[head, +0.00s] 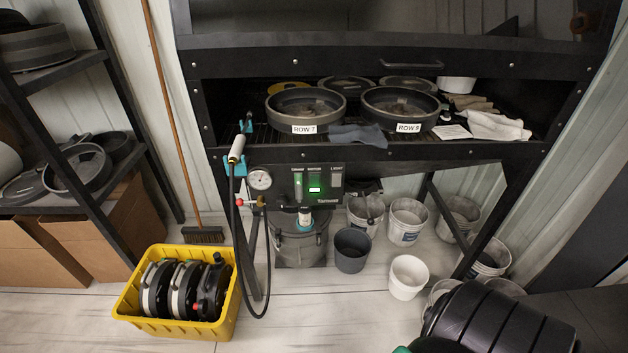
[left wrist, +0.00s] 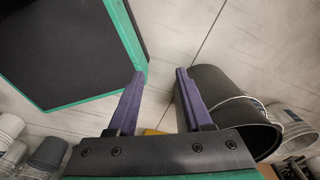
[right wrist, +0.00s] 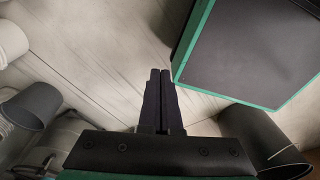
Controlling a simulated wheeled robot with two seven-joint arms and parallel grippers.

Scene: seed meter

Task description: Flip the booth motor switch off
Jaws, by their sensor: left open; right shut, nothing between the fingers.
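The booth's switch panel (head: 318,182) is on the front of the black booth, under its work shelf. It carries several switches in a row under small labels too small to read surely. The middle switch (head: 314,184) has a lit green light. I cannot tell its lever position. Neither gripper shows in the head view. My left gripper (left wrist: 160,75) is open and empty in the left wrist view, above the floor with a dark bucket beside it. My right gripper (right wrist: 159,75) is shut and empty in the right wrist view, over bare floor. The panel shows in neither wrist view.
A pressure gauge (head: 260,179) and a hanging black hose (head: 238,250) are left of the panel. A dark bucket (head: 352,250) and white buckets (head: 408,278) stand below. A yellow crate (head: 180,328) holds meters on the floor. Round pans (head: 305,104) sit on the shelf.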

